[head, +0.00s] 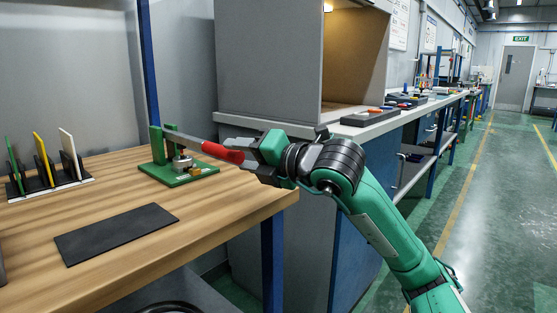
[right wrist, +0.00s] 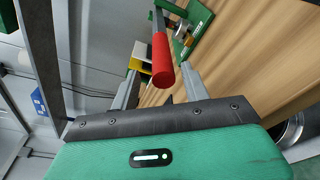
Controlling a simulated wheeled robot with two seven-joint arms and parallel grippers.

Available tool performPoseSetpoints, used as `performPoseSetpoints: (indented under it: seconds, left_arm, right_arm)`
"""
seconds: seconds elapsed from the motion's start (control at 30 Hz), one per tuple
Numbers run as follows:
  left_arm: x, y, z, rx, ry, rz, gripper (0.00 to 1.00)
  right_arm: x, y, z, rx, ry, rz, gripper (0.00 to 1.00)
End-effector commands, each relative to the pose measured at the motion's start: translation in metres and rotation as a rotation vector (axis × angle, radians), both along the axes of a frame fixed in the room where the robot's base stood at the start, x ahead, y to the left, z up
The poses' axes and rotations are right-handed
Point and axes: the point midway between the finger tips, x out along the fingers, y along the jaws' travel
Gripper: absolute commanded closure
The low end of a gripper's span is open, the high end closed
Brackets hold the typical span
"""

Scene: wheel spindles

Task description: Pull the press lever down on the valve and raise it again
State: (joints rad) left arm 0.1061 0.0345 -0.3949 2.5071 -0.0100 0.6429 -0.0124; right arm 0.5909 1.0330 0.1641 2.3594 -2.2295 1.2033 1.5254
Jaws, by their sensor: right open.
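The valve press (head: 178,172) has a green base and a green upright post, and stands near the right end of the wooden table. Its grey lever (head: 188,140) reaches out from the top of the post, clear above the base, and ends in a red handle (head: 222,152). My right gripper (head: 228,143) is open, with its fingers on either side of the red handle. In the right wrist view the red handle (right wrist: 163,60) lies between the two spread fingers (right wrist: 162,72), with gaps visible beside it. My left gripper is not in view.
A black mat (head: 116,235) lies on the wooden table (head: 210,235). A rack (head: 50,185) with green, yellow and white plates stands at the left. A blue post (head: 148,65) rises behind the press. A grey cabinet (head: 270,60) stands on the counter behind my right arm.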

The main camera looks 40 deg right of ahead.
Motion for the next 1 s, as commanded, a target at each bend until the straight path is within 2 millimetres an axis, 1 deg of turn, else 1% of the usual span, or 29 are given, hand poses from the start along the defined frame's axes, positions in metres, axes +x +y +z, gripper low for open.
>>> performPoseSetpoints:
  seconds: [0.03,0.3,0.53,0.73,1.0]
  left_arm:
    - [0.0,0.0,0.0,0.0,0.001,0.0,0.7]
    - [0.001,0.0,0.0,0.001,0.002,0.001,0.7]
    - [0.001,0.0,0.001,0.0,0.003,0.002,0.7]
    - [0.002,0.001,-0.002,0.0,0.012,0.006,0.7]
    - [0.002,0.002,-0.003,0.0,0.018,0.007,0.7]
  right_arm:
    - [-0.008,-0.001,0.0,-0.002,0.001,-0.001,0.53]
    - [-0.045,-0.008,0.003,0.001,0.0,0.0,0.53]
    - [-0.073,-0.014,0.006,0.001,-0.001,0.0,0.53]
    - [-0.086,-0.017,0.007,0.0,0.0,0.001,0.53]
    - [-0.089,-0.017,0.007,-0.001,0.001,0.0,0.53]
